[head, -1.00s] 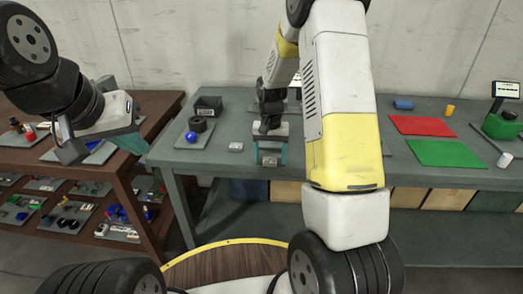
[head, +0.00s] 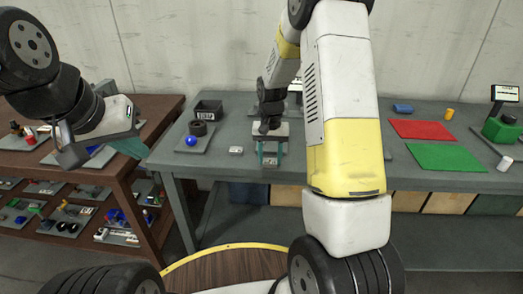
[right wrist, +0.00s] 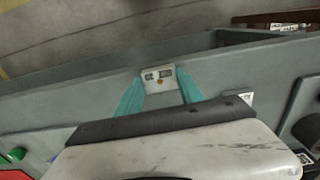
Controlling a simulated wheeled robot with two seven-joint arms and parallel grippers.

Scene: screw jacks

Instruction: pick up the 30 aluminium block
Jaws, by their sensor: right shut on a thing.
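A small pale metal block (right wrist: 158,77) with dark label marks and an orange dot sits between the teal fingertips of my right gripper (right wrist: 161,82) in the right wrist view. The head view shows the right gripper (head: 270,160) near the front edge of the grey table, shut on this block. I cannot read the number or tell whether the block touches the table. A second small pale block (head: 236,150) lies to the left on the table. My left gripper (head: 105,150) hangs by the brown shelf; its finger opening is unclear.
Left of the blocks are a tray with a blue ball (head: 191,141), black rings (head: 198,128) and a black bin (head: 208,108). To the right lie a red mat (head: 422,129), a green mat (head: 446,157) and a green scale (head: 503,127). The brown shelf (head: 165,106) stands at left.

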